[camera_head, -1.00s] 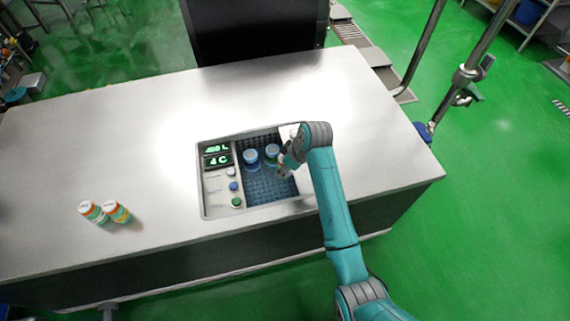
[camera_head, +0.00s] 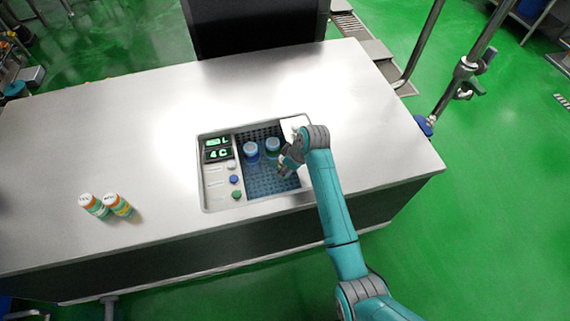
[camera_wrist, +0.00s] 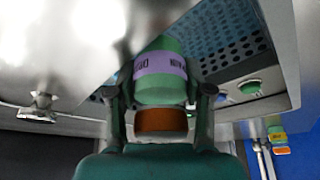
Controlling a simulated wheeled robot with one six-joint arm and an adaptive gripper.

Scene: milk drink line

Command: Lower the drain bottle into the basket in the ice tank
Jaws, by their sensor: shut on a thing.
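My gripper (camera_head: 285,168) is over the right part of the ice tank's blue perforated basket (camera_head: 262,187). In the wrist view my gripper (camera_wrist: 160,105) is shut on a bottle (camera_wrist: 160,82) with a green body, a pale purple label and an orange-brown cap between the fingers. The held bottle cannot be made out clearly in the head view. The basket's holes (camera_wrist: 238,45) show beyond the bottle in the wrist view; I cannot tell the bottle's height over the basket floor. The ice tank (camera_head: 206,190) is sunk into the counter.
Two blue-capped bottles (camera_head: 251,150) (camera_head: 272,147) stand in the basket, left of my gripper. A panel with a green display (camera_head: 217,148) and several buttons (camera_head: 234,180) lines the tank's left side. Two orange-capped bottles (camera_head: 92,205) (camera_head: 117,204) stand on the counter (camera_head: 110,130) at left.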

